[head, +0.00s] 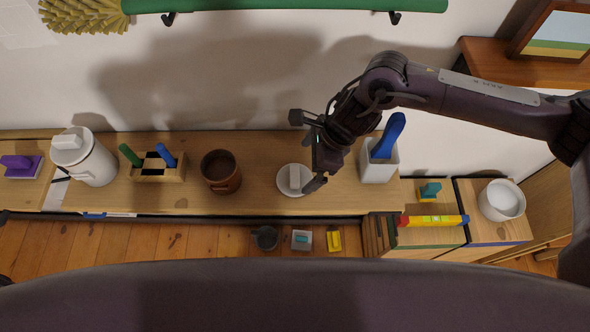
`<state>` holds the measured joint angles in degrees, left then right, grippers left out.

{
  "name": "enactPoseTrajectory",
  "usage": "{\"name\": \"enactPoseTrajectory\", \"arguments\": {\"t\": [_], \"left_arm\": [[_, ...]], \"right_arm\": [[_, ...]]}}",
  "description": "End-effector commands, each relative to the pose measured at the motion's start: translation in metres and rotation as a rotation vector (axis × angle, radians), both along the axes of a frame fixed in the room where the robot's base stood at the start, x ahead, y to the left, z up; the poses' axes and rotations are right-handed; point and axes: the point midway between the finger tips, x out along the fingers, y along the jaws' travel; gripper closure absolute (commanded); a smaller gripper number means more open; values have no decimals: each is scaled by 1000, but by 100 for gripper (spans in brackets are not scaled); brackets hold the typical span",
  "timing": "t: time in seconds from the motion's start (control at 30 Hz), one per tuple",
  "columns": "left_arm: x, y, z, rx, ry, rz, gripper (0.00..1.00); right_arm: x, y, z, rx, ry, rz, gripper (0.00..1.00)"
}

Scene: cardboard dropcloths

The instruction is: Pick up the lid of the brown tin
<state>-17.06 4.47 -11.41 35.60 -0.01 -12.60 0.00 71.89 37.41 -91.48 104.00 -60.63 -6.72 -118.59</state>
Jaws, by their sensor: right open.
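The brown tin (221,172) stands on the wooden shelf left of centre. Its top looks open, with a dark inside. A round white lid (283,184) with a pale block-shaped knob lies on the shelf to the right of the tin. Whether it belongs to the brown tin cannot be told by looks. My right gripper (307,150) is open and empty, its fingers spread above and beside the white lid. One fingertip is close to the lid's right edge; contact cannot be told. My left gripper is not in view.
A white box (379,168) with a blue-handled brush stands right of the gripper. A wooden holder (158,173) and a white canister (95,166) stand to the left. A white pot (501,201) is far right. A green rail (290,5) runs along the wall.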

Motion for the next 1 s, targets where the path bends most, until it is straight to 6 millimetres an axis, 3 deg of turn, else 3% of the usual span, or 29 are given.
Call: {"name": "enactPoseTrajectory", "arguments": {"t": [0.53,0.83,1.0], "left_arm": [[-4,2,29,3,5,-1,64],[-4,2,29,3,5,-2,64],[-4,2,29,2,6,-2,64]], "right_arm": [[2,30,-59,-1,1,4,0],[2,33,-67,0,-2,5,0],[2,33,-66,0,-2,4,21]]}}
